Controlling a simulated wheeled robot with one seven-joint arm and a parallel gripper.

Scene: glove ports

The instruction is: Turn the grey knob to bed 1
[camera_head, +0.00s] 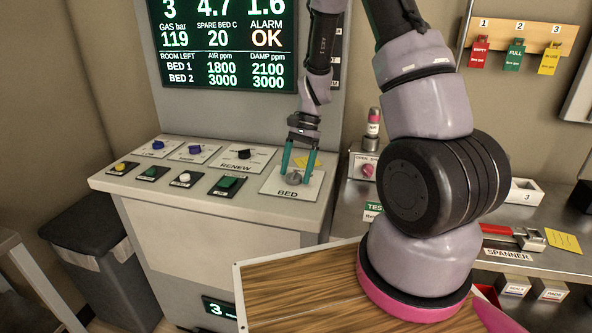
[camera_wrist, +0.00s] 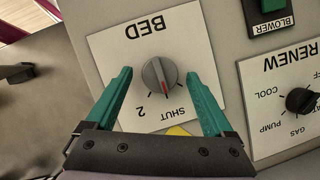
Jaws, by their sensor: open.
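The grey knob (camera_head: 293,178) sits on the white BED plate (camera_head: 277,188) at the right end of the console top. In the wrist view the knob (camera_wrist: 159,75) has a red mark on its pointer, which points toward the word SHUT. The label 2 is to the left of SHUT; no label 1 is visible, and my right finger covers part of that side. My gripper (camera_head: 296,174) is open, pointing down, with one teal finger on either side of the knob. In the wrist view both fingers stand apart from the knob.
Other knobs and buttons share the console, with the RENEW knob (camera_head: 244,154) nearest. A green BLOWER button (camera_head: 227,183) is left of the BED plate. The display (camera_head: 224,42) behind lists BED 1 and BED 2. A wooden top (camera_head: 290,290) lies in front.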

